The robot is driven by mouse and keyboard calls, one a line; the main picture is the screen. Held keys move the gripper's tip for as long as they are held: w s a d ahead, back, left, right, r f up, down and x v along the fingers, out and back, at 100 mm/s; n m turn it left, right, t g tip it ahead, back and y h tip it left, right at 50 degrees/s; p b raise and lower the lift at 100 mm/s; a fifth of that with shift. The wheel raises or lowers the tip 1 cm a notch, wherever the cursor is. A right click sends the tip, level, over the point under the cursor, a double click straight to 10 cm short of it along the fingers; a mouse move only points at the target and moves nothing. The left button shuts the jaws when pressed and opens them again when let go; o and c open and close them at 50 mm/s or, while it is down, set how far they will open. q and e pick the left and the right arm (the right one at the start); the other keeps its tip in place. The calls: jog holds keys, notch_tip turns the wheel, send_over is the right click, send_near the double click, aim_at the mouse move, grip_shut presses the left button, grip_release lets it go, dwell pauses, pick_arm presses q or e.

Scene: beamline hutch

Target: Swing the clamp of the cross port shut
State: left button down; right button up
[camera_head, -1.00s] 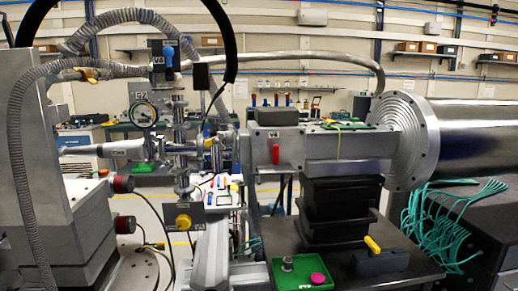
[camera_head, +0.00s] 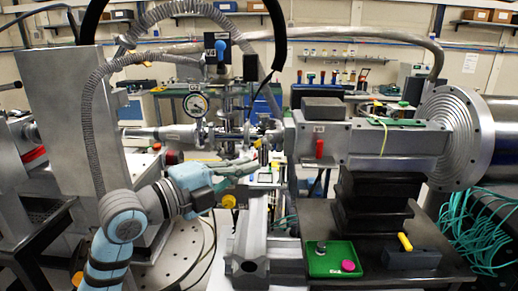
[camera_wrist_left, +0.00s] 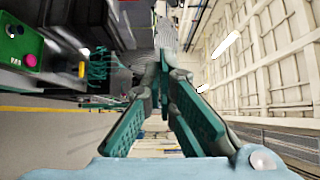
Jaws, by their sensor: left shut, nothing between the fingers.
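The metal cross port assembly (camera_head: 228,133) stands mid-picture in the head view, below a round dial gauge (camera_head: 196,104). Its clamp is too small there for me to tell how far it stands open. My left gripper (camera_head: 252,168) reaches in from the lower left, in front of and just below the cross assembly. I cannot tell whether it touches anything. In the left wrist view the green-padded fingers of my left gripper (camera_wrist_left: 164,62) come together at the tips with nothing between them. My right gripper is not in view.
A grey chamber box (camera_head: 340,140) with a red handle (camera_head: 319,148) is right of the cross. A green tray (camera_head: 330,262) with a magenta knob sits on the dark table. A corrugated hose (camera_head: 92,130) hangs at the left. A rail (camera_head: 250,235) runs below.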

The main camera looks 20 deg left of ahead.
pick_arm(q)
jog(key=p+x, duration=0.2)
jog(key=x, duration=0.7)
jog(key=a, duration=0.2)
jog(key=w+a, duration=0.1)
jog(key=a, duration=0.1)
jog(key=shift+a+f, duration=0.1)
jog(key=shift+a, duration=0.05)
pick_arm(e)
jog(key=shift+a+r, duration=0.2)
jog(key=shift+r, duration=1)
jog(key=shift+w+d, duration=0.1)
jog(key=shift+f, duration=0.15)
